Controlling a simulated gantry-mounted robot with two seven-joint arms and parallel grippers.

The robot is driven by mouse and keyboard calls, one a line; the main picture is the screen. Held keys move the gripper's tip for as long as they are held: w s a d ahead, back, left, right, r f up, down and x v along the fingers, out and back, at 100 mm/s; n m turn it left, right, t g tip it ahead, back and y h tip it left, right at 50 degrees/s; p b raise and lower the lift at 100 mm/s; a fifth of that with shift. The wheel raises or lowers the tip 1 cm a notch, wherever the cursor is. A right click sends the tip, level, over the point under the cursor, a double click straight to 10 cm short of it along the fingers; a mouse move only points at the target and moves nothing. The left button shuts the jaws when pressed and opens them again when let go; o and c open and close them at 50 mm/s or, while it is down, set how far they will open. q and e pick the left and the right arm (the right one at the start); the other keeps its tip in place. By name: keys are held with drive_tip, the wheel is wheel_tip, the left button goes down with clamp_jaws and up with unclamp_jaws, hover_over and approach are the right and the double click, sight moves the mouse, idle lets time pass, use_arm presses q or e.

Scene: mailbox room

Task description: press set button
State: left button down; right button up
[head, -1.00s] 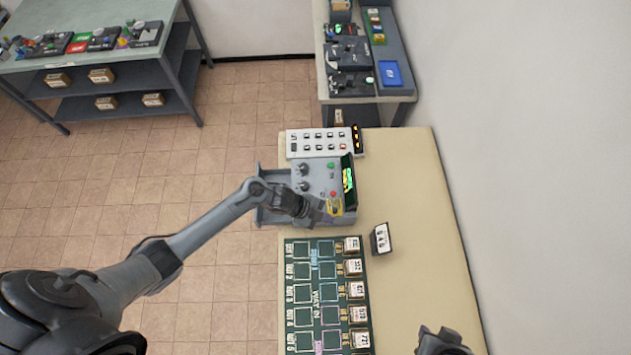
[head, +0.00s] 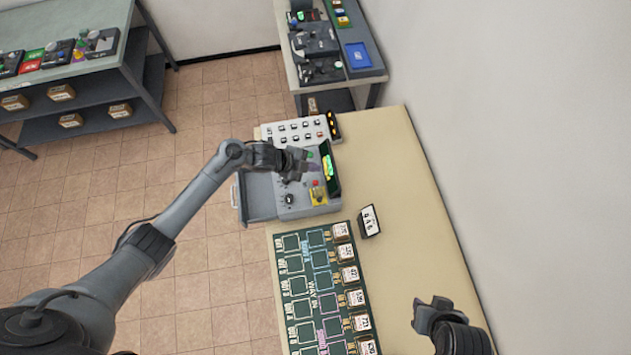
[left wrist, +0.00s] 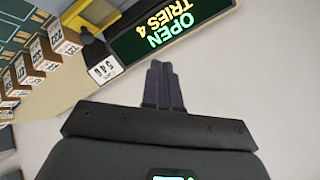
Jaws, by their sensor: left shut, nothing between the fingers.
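A grey control box (head: 296,208) stands on the beige table, with dark knobs, a green button (head: 310,155), a red button (head: 316,183) and a yellow part (head: 319,196). I cannot read which button is labelled set. Its lit display (head: 328,165) reads "OPEN TRIES 4" in the left wrist view (left wrist: 170,28). My left gripper (head: 306,166) is shut and empty over the box's upper part, close to the green button; I cannot tell whether it touches. Its fingers (left wrist: 163,85) hide part of the box. My right gripper (head: 431,306) appears open and empty above the table.
A white button panel (head: 293,131) lies behind the box. A grey drawer-like tray (head: 258,198) sticks out left. A green board (head: 298,268) with several numbered blocks lies in front. A numbered card block (head: 369,221) stands right of the box. The table's right side is clear.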

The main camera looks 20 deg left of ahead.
sight(313, 184)
use_arm(q)
drive_tip(key=shift+f, duration=0.1)
wheel_tip(313, 184, down, 9)
drive_tip(key=b, duration=0.7)
drive_tip(key=shift+r+b, duration=0.2)
drive_tip(key=shift+b, duration=0.1)
idle(0.3)
idle(0.9)
drive_tip(key=shift+f, duration=0.1)
idle(0.4)
drive_tip(key=shift+f+b, duration=0.25)
drive_tip(key=shift+b, duration=0.05)
